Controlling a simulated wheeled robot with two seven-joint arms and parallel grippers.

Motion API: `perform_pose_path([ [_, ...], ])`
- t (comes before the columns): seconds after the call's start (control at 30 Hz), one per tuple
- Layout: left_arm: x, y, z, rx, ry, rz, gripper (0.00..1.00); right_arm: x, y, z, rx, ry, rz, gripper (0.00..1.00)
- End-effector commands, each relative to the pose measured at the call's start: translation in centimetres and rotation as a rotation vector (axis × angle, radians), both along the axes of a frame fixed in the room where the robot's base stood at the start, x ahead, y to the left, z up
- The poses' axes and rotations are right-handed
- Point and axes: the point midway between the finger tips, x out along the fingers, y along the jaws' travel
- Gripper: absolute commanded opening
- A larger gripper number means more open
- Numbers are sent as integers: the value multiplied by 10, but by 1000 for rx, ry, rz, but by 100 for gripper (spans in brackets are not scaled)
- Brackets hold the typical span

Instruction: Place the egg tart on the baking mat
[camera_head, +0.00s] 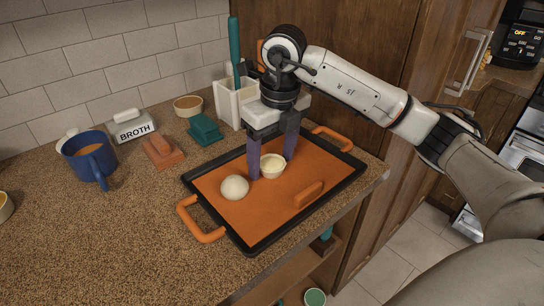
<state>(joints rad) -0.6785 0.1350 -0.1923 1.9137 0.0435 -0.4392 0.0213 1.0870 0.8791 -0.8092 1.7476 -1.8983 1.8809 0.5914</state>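The egg tart (272,166), a small pale cup with a cream rim, is at the orange baking mat (230,207), which lies in a dark tray. My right gripper (272,167) points straight down over the mat, its two purple-grey fingers on either side of the tart. The fingers stand well apart. Whether they touch the tart's sides cannot be made out. The tart's base is low, at or just above the mat. My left gripper is not in view.
A white ball (234,187) lies on the mat left of the tart, and an orange block (308,194) lies right of it. The tray has orange handles (203,226). A blue mug (91,155), broth box (131,125) and white utensil holder (233,103) stand behind.

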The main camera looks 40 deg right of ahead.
Motion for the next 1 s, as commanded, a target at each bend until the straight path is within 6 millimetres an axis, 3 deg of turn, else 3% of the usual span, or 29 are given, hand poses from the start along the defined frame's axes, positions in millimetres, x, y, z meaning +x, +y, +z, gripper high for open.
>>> perform_pose_path([
  [0.33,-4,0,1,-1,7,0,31,0,0,11,0,-3,-1,65],
  [0.7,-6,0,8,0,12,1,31,-9,-2,90,-1,-5,-2,65],
  [1.0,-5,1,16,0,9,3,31,-14,-1,121,0,-1,-1,65],
])
